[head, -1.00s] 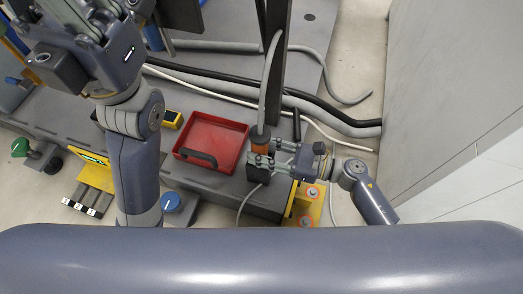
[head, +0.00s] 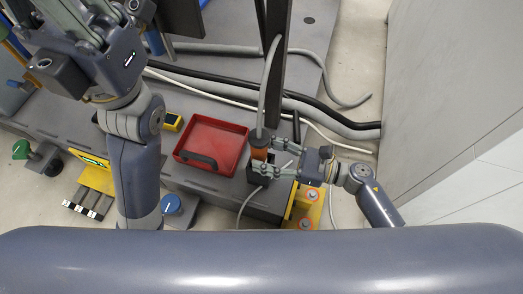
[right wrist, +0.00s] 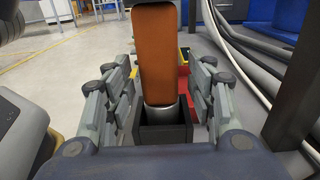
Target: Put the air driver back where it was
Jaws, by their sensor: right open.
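The air driver (head: 260,149), with an orange grip and a grey hose at its top, stands upright in the black square holder (head: 254,174). In the right wrist view, the driver's orange grip (right wrist: 155,55) fills the middle and its metal lower end goes down into the open-topped holder (right wrist: 165,137). My right gripper (head: 272,158) is open, with its fingers on either side of the driver. The right wrist view shows gaps between the fingers (right wrist: 158,95) and the driver. My left gripper (head: 85,30) is raised at the upper left, its fingertips partly cut off.
A red tray (head: 214,145) with a dark handle sits left of the holder. A dark upright post (head: 274,75) rises close behind the driver. Hoses (head: 330,117) run across behind. A yellow block (head: 307,207) with orange-ringed buttons stands at the front right.

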